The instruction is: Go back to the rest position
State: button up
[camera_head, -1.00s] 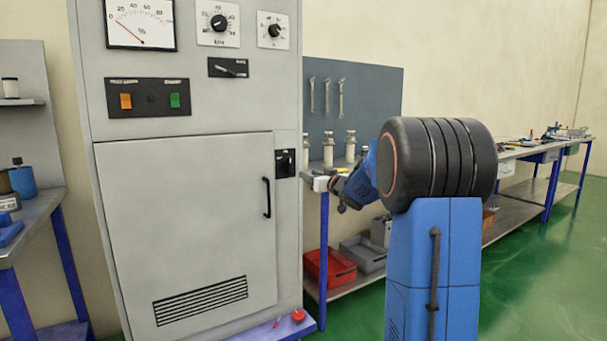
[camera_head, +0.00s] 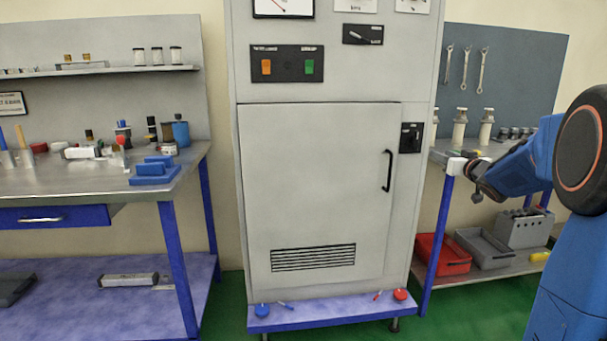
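My arm, blue with black joints, stands at the right edge of the head view. Its forearm points left, and my gripper (camera_head: 476,186) is at its end, in front of the right-hand bench. The gripper is small and dark here, and its fingers cannot be made out clearly, so I cannot tell whether it is open or shut. I see nothing clearly held in it.
A grey cabinet (camera_head: 315,200) with a shut door stands in the middle on a blue base (camera_head: 335,312). A workbench (camera_head: 60,180) stands at left; another bench (camera_head: 437,215) with a red bin (camera_head: 442,256) stands at right. Green floor is clear in front.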

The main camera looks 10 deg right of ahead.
jog(key=s+a+f+g, duration=0.4)
jog(key=s+a+f, duration=0.3)
jog(key=s, duration=0.9)
jog(key=s+a+f+g, duration=0.4)
jog(key=s+a+f, duration=0.3)
jog(key=s+a, duration=0.4)
jog(key=s+a+f+g, duration=0.5)
jog(key=s+a+f, duration=0.2)
jog(key=s, duration=1.6)
jog(key=shift+a+f, duration=0.35)
jog(key=shift+a, duration=0.7)
